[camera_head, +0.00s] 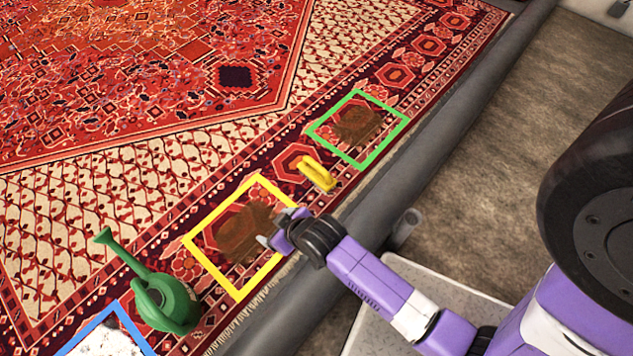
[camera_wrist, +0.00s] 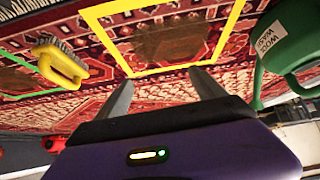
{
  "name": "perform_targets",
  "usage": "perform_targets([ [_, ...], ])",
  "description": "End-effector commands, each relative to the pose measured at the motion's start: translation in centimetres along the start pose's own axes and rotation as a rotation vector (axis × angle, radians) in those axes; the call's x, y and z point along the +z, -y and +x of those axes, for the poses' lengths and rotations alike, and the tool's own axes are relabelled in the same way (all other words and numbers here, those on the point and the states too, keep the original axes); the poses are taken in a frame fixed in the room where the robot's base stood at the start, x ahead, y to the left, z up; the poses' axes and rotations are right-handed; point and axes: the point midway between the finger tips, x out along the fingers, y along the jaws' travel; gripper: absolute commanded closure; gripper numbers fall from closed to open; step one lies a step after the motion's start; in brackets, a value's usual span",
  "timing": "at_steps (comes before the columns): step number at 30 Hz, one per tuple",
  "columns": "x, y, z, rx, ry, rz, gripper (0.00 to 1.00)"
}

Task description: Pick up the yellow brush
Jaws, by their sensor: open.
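The yellow brush (camera_head: 317,173) lies on the red patterned rug between the yellow square frame and the green square frame. In the wrist view the brush (camera_wrist: 60,63) is at the upper left, with a yellow handle and grey bristles showing. My gripper (camera_head: 272,238) is over the right side of the yellow frame, below and left of the brush in the head view. In the wrist view my gripper's two fingers (camera_wrist: 165,88) are spread apart with nothing between them, and the brush is off to their left.
The yellow frame (camera_head: 189,242) and the green frame (camera_head: 385,103) each surround a brown stain. A green watering can (camera_head: 165,303) stands left of my gripper, beside a blue frame (camera_head: 88,334). A dark raised edge (camera_head: 440,125) borders the rug on the right.

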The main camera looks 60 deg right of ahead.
Motion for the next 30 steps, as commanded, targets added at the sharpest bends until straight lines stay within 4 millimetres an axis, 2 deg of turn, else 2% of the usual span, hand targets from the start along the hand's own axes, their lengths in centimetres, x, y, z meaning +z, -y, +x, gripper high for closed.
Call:
perform_targets([
  [1,-0.4,-1.5,3.2,0.018,0.031,0.001,0.21],
  [6,-1.9,-6.9,9.2,0.069,0.178,-0.002,0.21],
  [9,-3.0,-11.0,11.6,0.106,0.268,0.001,0.21],
  [12,-3.9,-15.6,12.9,0.146,0.363,0.007,0.21],
  [15,-4.6,-19.6,13.1,0.180,0.446,0.018,0.21],
  [18,-4.7,-22.6,12.7,0.203,0.527,0.028,0.21],
  [20,-4.3,-23.8,12.1,0.209,0.584,0.035,0.21],
  [25,-3.0,-24.9,10.9,0.205,0.692,0.044,0.21],
  [30,-1.7,-25.2,11.8,0.203,0.710,0.045,0.21],
])
